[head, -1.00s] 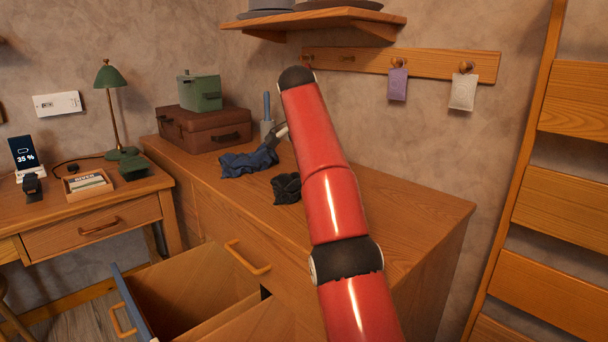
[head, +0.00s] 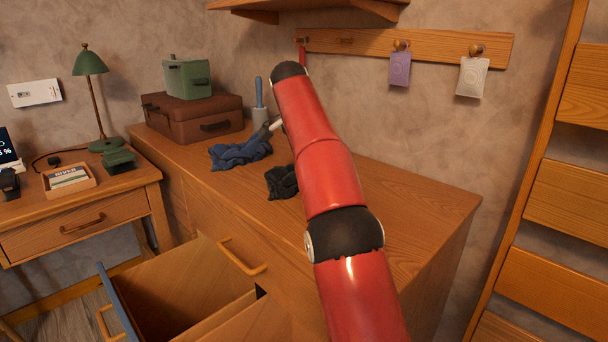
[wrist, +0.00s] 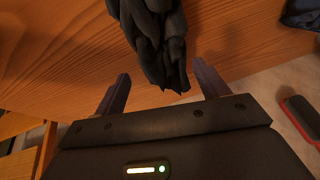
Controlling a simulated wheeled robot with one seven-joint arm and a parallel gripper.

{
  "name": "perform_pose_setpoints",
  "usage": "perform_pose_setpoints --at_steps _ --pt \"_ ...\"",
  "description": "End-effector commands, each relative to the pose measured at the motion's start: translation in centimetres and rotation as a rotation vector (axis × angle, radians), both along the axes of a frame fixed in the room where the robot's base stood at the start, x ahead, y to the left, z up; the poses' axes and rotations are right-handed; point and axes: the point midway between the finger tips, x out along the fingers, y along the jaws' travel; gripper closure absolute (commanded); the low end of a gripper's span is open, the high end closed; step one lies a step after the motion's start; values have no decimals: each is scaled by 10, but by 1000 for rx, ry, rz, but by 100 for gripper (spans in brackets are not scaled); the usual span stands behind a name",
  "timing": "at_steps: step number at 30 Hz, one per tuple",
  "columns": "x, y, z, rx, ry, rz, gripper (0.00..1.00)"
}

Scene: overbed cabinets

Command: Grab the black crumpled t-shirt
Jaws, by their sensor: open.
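The black crumpled t-shirt (head: 281,182) lies on the wooden dresser top, just left of my red arm in the head view. In the wrist view, the black t-shirt (wrist: 155,40) hangs into the picture from the top, between the fingers of my gripper (wrist: 160,72). The fingers are spread apart, with a gap on each side of the cloth, and do not appear to pinch it. In the head view my gripper is mostly hidden behind my arm.
A blue crumpled cloth (head: 240,153) lies just behind the black one. A brown case (head: 195,120) with a green box (head: 188,79) on it stands at the dresser's back left. An open drawer (head: 185,290) juts out in front. The dresser's right side (head: 420,205) is clear.

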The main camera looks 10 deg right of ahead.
Motion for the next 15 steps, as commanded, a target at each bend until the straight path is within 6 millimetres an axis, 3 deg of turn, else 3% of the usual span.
perform_pose_setpoints --at_steps 9,15 --pt "10 -5 -38 0 5 0 27" --pt "14 -8 -48 0 1 0 27"
